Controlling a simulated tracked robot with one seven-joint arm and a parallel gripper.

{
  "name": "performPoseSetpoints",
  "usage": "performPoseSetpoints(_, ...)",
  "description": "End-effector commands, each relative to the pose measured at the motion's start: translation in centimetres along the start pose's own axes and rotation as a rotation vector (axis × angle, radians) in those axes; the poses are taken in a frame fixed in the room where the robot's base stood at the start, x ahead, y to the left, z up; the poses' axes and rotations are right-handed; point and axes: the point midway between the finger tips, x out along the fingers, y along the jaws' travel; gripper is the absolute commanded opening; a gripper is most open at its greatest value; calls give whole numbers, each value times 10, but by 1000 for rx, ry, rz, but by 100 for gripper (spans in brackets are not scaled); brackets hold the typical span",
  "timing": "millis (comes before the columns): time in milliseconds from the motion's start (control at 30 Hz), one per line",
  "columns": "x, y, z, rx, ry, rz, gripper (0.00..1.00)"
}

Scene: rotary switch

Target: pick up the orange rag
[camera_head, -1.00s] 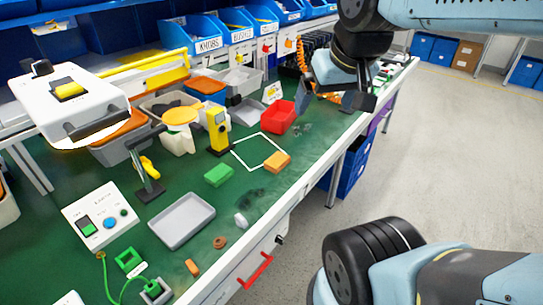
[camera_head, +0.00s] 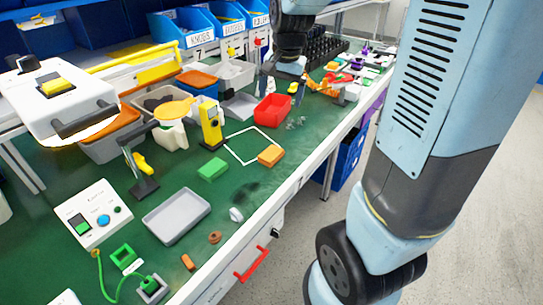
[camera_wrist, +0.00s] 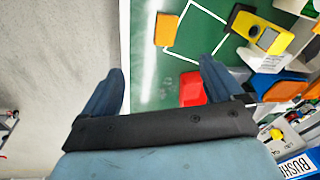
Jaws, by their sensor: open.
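An orange, flat, block-like piece (camera_head: 270,155) lies on the green bench top at the near right corner of a white outlined square. It may be the folded rag, but I cannot tell cloth from block. It also shows in the wrist view (camera_wrist: 166,29), beyond the fingertips. My gripper (camera_wrist: 162,72) is open and empty, its two blue fingers wide apart. In the head view my gripper (camera_head: 284,82) is above the bench by the red bin, behind and apart from the orange piece.
The red bin (camera_head: 272,108) stands below my gripper. A yellow device (camera_head: 211,126) and a green block (camera_head: 212,169) are left of the orange piece. A crumpled orange thing (camera_head: 318,84) lies farther back. The bench's front edge is close by.

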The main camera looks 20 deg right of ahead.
Motion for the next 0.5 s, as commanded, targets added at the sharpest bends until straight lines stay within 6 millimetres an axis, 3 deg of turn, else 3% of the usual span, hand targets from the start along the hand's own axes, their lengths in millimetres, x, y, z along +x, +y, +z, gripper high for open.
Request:
performPoseSetpoints(300, 80, -24, -37, 199, -72, 83, 94)
performPoseSetpoints(500, 122, -32, -50, 295, -94, 128, 94)
